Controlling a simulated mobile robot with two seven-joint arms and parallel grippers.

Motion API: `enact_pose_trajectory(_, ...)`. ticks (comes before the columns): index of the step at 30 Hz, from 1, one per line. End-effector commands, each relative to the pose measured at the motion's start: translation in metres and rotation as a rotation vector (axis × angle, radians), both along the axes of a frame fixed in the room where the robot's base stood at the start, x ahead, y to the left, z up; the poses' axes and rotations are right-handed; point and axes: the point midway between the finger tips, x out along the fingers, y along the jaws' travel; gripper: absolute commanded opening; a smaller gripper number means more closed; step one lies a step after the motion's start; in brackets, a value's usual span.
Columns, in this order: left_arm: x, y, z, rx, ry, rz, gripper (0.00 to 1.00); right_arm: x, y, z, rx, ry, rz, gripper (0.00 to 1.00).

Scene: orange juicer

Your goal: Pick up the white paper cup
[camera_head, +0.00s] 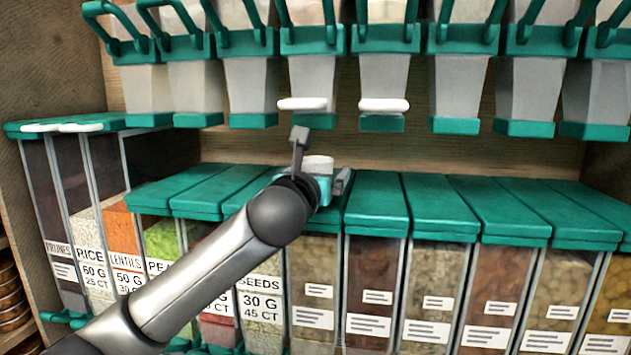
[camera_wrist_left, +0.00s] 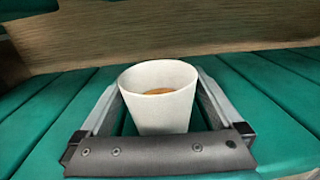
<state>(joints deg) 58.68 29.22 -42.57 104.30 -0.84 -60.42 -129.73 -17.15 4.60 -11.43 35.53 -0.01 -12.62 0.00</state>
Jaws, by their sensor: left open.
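The white paper cup (camera_wrist_left: 160,105) stands upright on the green bin lids, and something brown shows inside it. In the head view only the upper part of the cup (camera_head: 318,164) shows, beyond my left wrist. My left gripper (camera_wrist_left: 158,85) is open around the cup, one finger on its left and one on its right. A gap shows between the cup and the left finger; I cannot tell whether the right finger touches it. In the head view my left gripper (camera_head: 322,180) is mostly hidden by its own wrist. My right gripper is not in view.
Green-lidded bins (camera_head: 440,207) with labels form a row under and beside the cup. Dispensers with green handles (camera_head: 385,40) hang above, close over my left wrist. A wooden back panel (camera_head: 450,152) stands behind. The lids to the right of the cup are clear.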

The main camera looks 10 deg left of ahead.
Motion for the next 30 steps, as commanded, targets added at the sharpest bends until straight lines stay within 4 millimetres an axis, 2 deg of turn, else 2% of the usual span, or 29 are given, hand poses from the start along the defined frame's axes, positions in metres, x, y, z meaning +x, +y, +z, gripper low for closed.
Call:
enact_pose_trajectory(2, -0.0002, -0.0001, 0.0002, 0.0, 0.0, 0.0, 0.95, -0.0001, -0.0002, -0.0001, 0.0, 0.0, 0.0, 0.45)
enact_pose_trajectory(21, -0.0003, 0.0001, 0.0001, 0.0, 0.0, 0.001, 0.23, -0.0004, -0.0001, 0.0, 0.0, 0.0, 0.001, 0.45)
enact_pose_trajectory(24, -0.0003, 0.0002, 0.0001, 0.0, 0.0, 0.001, 0.13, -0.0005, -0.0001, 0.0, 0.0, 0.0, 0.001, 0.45)
enact_pose_trajectory(25, -0.0004, 0.0002, 0.0004, 0.0, 0.0, 0.001, 0.13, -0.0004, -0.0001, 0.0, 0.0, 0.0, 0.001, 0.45)
enact_pose_trajectory(26, -0.0004, 0.0002, 0.0004, 0.0, 0.0, 0.001, 0.06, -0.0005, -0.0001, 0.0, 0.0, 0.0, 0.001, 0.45)
enact_pose_trajectory(30, -0.0003, 0.0002, 0.0004, 0.0, 0.0, 0.001, 0.04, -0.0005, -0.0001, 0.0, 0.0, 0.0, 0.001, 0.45)
